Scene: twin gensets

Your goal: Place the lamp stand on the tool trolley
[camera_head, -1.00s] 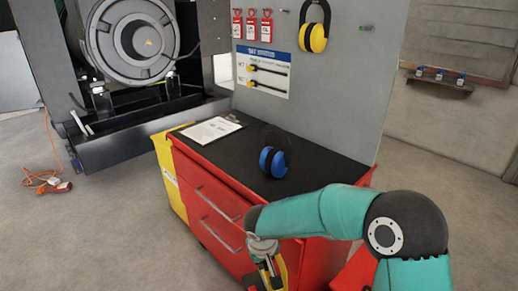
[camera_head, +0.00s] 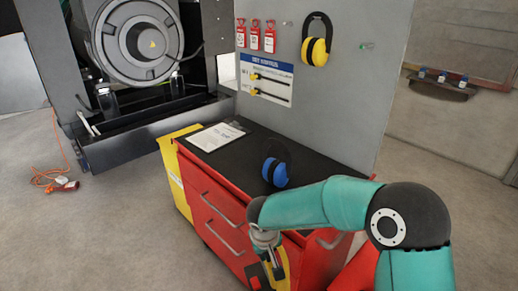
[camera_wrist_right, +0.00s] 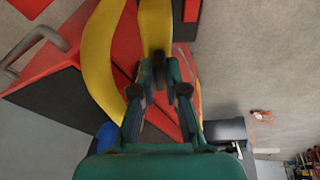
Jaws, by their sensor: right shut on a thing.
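The tool trolley (camera_head: 312,155) is a red drawer cabinet with a black top, in the middle of the head view. My right gripper (camera_head: 266,272) is low in front of its drawer side, below the top. It is shut on the lamp stand (camera_head: 282,266), of which only a small yellow part shows at the bottom edge. In the right wrist view, the gripper (camera_wrist_right: 158,98) closes on a yellow bar of the lamp stand (camera_wrist_right: 154,28), with a second curved yellow bar (camera_wrist_right: 98,55) beside it. The rest of the stand is hidden. My left gripper is not in view.
Blue ear defenders (camera_head: 275,170) and a clipboard (camera_head: 215,137) lie on the trolley top; the black surface around them is bare. A grey tool panel (camera_head: 340,100) stands behind. A yellow bin-like body (camera_head: 174,175) adjoins the trolley's left. An orange cable (camera_head: 48,178) lies on the floor.

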